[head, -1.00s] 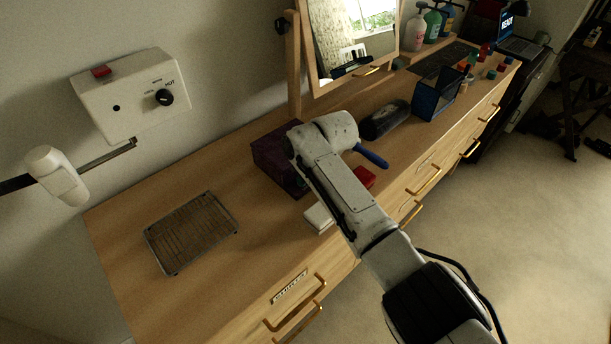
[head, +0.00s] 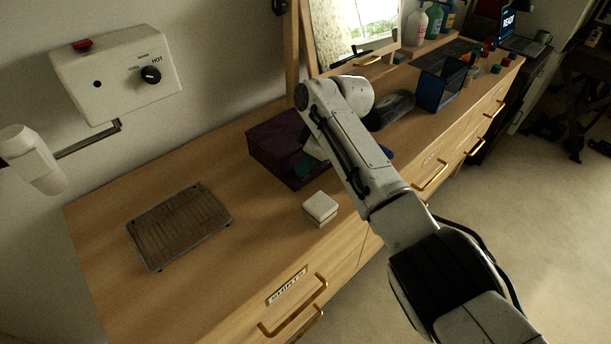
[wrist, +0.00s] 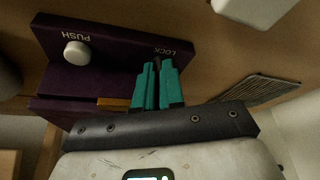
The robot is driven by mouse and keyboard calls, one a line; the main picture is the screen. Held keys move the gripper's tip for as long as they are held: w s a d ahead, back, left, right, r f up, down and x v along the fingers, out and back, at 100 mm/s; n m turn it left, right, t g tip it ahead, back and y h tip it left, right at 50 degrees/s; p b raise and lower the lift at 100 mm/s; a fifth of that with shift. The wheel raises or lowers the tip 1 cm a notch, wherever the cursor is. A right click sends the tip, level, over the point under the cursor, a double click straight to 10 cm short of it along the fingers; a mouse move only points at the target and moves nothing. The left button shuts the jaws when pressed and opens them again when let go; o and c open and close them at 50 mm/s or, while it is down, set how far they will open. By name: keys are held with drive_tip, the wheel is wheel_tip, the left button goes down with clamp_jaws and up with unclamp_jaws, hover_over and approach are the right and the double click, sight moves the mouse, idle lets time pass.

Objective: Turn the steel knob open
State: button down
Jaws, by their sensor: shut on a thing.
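The dark purple box (head: 263,153) stands on the dresser top, partly behind my arm in the head view. In the wrist view its face (wrist: 105,65) carries a round white button marked PUSH (wrist: 76,54) and the word LOCK (wrist: 173,51). My gripper (wrist: 157,70) has teal fingers closed together beside the LOCK marking. A small dark piece, apparently the knob (wrist: 157,61), shows between the fingertips; the fingers hide most of it, and its turn cannot be read. In the head view my gripper is mostly hidden behind my arm at the box.
A small white box (head: 320,207) sits in front of the purple box. A wire rack (head: 180,225) lies at left. A wall panel (head: 115,75) with a black COOL/HOT dial hangs above. A mirror (head: 355,40) and mesh holder (head: 440,85) stand right. The dresser's front left is clear.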

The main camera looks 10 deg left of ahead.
drive_tip(key=shift+w+f+n+g+b, duration=0.1)
drive_tip(key=shift+f+n+g+b, duration=0.1)
drive_tip(key=shift+n+b, duration=0.65)
drive_tip(key=shift+w+f+n+g+b, duration=0.1)
drive_tip(key=shift+n+g+b, duration=0.2)
drive_tip(key=shift+b, duration=1.05)
drive_tip(key=shift+r+n+b, duration=0.1)
drive_tip(key=shift+n+b, duration=0.25)
drive_tip(key=shift+b, duration=0.35)
drive_tip(key=shift+r+b, duration=0.15)
drive_tip(key=shift+b, duration=0.3)
drive_tip(key=c, duration=1.2)
unclamp_jaws()
drive_tip(key=shift+r, duration=0.1)
drive_tip(key=shift+c, duration=0.2)
drive_tip(key=shift+w, duration=0.1)
drive_tip(key=shift+r+p, duration=0.25)
drive_tip(key=shift+p, duration=0.55)
